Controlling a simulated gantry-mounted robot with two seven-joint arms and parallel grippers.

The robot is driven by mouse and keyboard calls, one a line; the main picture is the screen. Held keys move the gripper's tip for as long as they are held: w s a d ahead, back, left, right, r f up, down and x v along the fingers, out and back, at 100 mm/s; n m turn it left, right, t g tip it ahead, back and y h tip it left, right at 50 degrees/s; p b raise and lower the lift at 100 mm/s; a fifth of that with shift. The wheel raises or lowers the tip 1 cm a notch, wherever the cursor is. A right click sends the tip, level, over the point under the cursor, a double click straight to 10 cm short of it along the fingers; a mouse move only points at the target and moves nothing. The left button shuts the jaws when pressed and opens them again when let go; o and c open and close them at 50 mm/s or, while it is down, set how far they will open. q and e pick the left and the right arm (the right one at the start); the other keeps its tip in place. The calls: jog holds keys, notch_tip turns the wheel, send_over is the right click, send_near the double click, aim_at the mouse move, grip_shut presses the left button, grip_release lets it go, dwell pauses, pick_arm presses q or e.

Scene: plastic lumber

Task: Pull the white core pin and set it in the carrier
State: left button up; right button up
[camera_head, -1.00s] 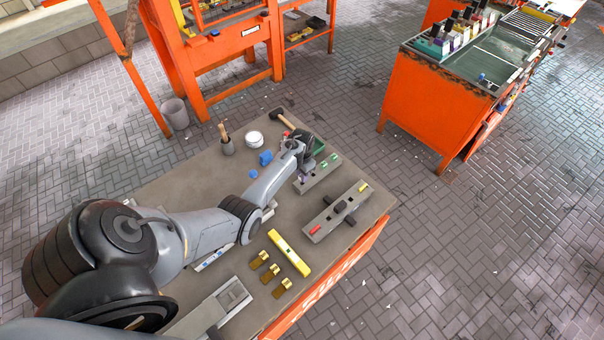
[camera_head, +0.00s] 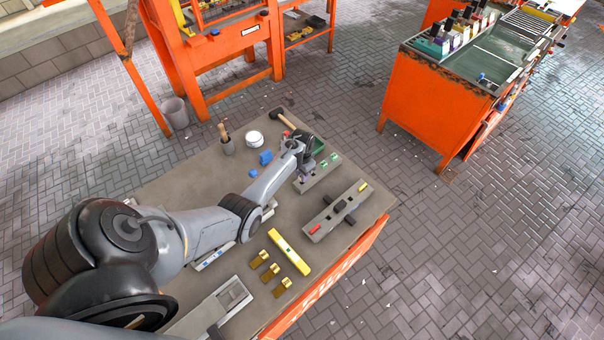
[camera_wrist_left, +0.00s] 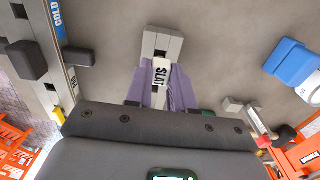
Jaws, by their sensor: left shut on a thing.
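My left gripper (camera_head: 304,177) is at the near end of a grey bar (camera_head: 322,174) with green pieces on it, at the table's far right. In the left wrist view the purple fingers (camera_wrist_left: 161,82) are shut on a narrow white piece marked SLAT (camera_wrist_left: 161,71), apparently the white core pin. A stepped grey block (camera_wrist_left: 162,42) shows just beyond the fingertips. The pin's lower end is hidden, so I cannot tell if it is seated or free. I cannot tell which part is the carrier. A grey fixture with a recess (camera_head: 233,298) lies near the front. My right gripper is not in view.
A second grey bar (camera_head: 322,227) with red and yellow ends and dark blocks lies to the right. A yellow bar (camera_head: 289,251) and several brass pieces (camera_head: 270,273) lie nearer. Blue pieces (camera_head: 265,157), a white tub (camera_head: 254,138) and a hammer (camera_head: 287,121) are behind.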

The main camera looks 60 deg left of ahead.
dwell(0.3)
pick_arm(q)
jog(key=shift+f, duration=0.4)
jog(key=shift+f+b, duration=0.25)
jog(key=shift+b, duration=0.1)
jog(key=shift+f, duration=0.1)
jog(key=shift+f+b, duration=0.45)
jog(key=shift+f, duration=0.1)
dwell(0.5)
jog(key=shift+f, duration=0.15)
dwell(0.3)
jog(key=o, duration=1.3)
jog(key=shift+o, duration=0.2)
